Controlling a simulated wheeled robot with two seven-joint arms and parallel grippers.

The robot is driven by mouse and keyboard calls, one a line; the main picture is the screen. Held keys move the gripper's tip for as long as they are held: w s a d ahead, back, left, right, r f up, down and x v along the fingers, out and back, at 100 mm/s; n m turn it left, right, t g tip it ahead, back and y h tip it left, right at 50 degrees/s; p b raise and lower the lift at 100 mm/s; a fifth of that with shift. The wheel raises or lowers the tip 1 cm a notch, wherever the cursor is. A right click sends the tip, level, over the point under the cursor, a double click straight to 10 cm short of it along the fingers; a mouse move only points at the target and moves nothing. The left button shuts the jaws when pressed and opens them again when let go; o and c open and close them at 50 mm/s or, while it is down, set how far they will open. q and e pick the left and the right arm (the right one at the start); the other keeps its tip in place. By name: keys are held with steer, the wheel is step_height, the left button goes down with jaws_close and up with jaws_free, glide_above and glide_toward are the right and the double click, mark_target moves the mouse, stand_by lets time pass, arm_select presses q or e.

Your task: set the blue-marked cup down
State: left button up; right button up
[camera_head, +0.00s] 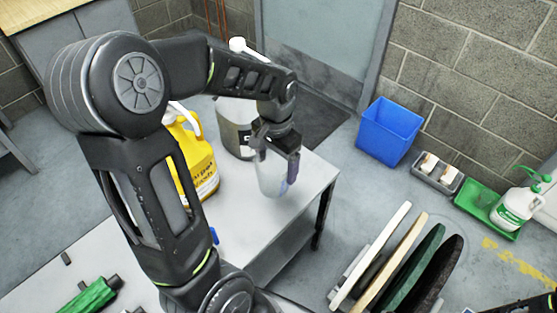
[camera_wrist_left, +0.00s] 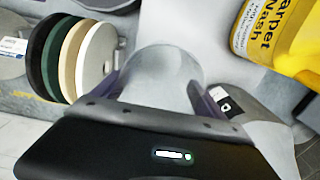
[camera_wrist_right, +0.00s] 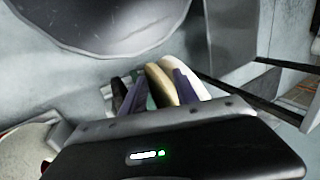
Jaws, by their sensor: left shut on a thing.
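A clear, translucent cup (camera_head: 270,178) is between the fingers of my left gripper (camera_head: 280,160), which is shut on it. In the head view it appears upright over the grey table top (camera_head: 308,190), near its right corner. I cannot tell whether its base touches the surface. In the left wrist view the cup (camera_wrist_left: 168,68) sits between the two purplish fingers of the left gripper (camera_wrist_left: 160,88). No blue mark can be made out on it. My right gripper (camera_wrist_right: 157,88) shows in the right wrist view with its fingers apart and nothing held between them.
A yellow carpet wash jug (camera_head: 200,165) and a grey-white jug (camera_head: 235,128) stand left of the cup. Round pads stand in a rack (camera_head: 385,262) beyond the table. A blue bin (camera_head: 389,132) and a green tray (camera_head: 480,205) are on the floor at right.

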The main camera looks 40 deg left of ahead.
stand_by(0.3)
arm_select(q)
steer(key=shift+n, duration=0.3)
steer(key=w+d+r+p, duration=0.1)
steer(key=w+d+r, duration=0.1)
steer(key=w+d, duration=0.4)
steer(key=w+d+r+p, duration=0.2)
steer(key=w+d, duration=0.5)
steer(key=shift+d+r, duration=0.35)
steer(key=shift+r, duration=0.05)
steer(key=shift+a, duration=0.1)
stand_by(0.6)
